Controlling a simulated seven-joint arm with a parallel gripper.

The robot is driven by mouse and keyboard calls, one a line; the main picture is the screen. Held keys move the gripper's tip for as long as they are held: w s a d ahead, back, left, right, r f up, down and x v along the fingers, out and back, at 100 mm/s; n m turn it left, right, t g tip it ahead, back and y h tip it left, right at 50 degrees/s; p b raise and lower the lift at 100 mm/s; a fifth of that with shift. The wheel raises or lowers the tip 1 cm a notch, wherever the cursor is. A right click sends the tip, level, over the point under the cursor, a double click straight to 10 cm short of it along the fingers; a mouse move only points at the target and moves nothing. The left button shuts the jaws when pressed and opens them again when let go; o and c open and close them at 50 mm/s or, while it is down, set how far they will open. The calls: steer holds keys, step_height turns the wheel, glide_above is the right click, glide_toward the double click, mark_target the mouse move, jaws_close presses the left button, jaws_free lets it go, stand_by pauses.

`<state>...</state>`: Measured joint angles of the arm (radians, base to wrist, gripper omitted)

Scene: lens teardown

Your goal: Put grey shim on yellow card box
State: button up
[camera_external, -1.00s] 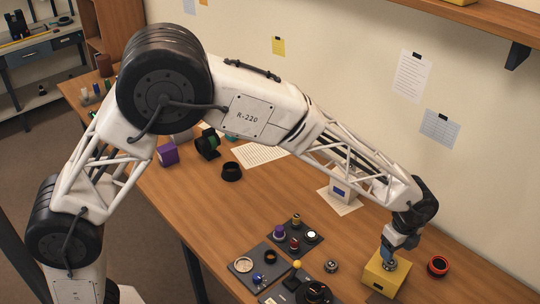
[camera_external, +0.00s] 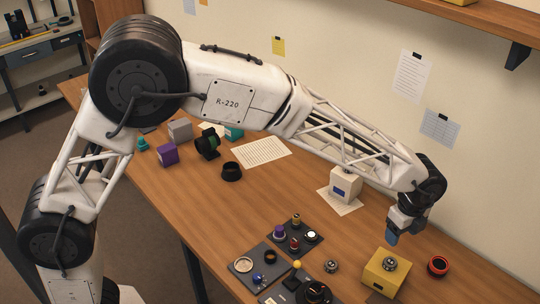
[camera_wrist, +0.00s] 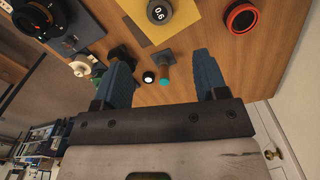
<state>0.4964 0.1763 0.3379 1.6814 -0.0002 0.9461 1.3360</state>
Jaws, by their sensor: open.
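The yellow card box (camera_external: 384,283) stands at the right of the table in the external view. A grey round piece (camera_external: 390,264), the grey shim by its look, rests on its top. In the wrist view the grey piece (camera_wrist: 159,11) shows a "0.6" mark, with yellow box surface (camera_wrist: 184,25) around it. My gripper (camera_external: 392,237) is above the box, apart from it. In the wrist view its two blue fingers are spread with nothing held between them (camera_wrist: 160,75).
A red-and-black ring (camera_external: 438,265) lies right of the box. A small grey round part (camera_external: 331,266) stands to its left. Dark trays (camera_external: 294,238) with several small parts lie further left. A white box (camera_external: 345,184) on paper stands behind. Bare table lies between.

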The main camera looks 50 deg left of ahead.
steer(key=s+a+r+n+t, duration=0.1)
steer(key=s+a+r+n, duration=0.6)
steer(key=a, duration=0.5)
steer(key=s+a+r+n, duration=0.3)
steer(key=s+a+r, duration=0.3)
steer(key=s+a, duration=0.45)
steer(key=s+a+n, duration=0.5)
steer(key=s+a, duration=0.2)
steer(key=s, duration=0.4)
steer(key=s+a+f+n+t, duration=0.1)
steer(key=s+a+n, duration=0.4)
steer(key=s+a, duration=0.3)
steer(key=s, duration=0.4)
steer(key=shift+s+a+f+n+t, duration=0.15)
steer(key=shift+s+f+n+t, duration=0.15)
steer(key=shift+n, duration=0.1)
steer(key=shift+o, duration=0.3)
steer(key=shift+o, duration=1.3)
steer(key=shift+w+r, duration=0.1)
